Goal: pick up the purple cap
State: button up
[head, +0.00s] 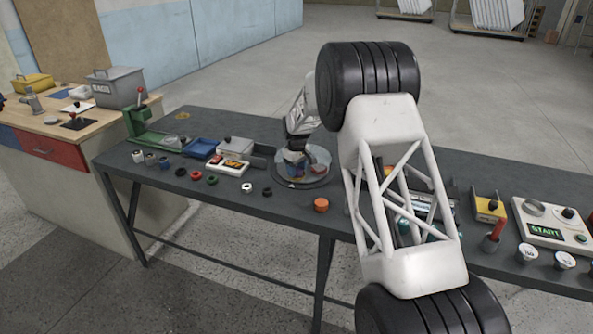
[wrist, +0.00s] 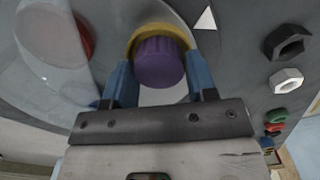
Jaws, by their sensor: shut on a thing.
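The purple cap (wrist: 158,63) is ridged and round, and sits between the two blue fingers of my gripper (wrist: 159,72) in the wrist view. A yellow ring (wrist: 158,29) shows around its far side; I cannot tell whether they are joined. My gripper is shut on the cap. In the head view my gripper (head: 294,156) is low over a round grey plate (head: 290,184) near the middle of the dark table. The cap is largely hidden there by the gripper and a clear round dish.
A row of nuts stands left of the plate, including a white nut (head: 247,187) and a black nut (head: 267,191). An orange round piece (head: 321,205) lies to the right. A grey box (head: 236,147) stands close on the left. My arm hides much of the table's right half.

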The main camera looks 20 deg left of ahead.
notch_tip(320, 180, up, 3)
jog(key=shift+r, duration=0.15)
jog(key=s+d+r, duration=0.1)
jog(key=s+d, duration=0.7)
jog(key=s, duration=0.5)
jog(key=shift+s+d+r, duration=0.15)
jog(key=shift+s+r, duration=0.05)
jog(key=shift+s, duration=0.15)
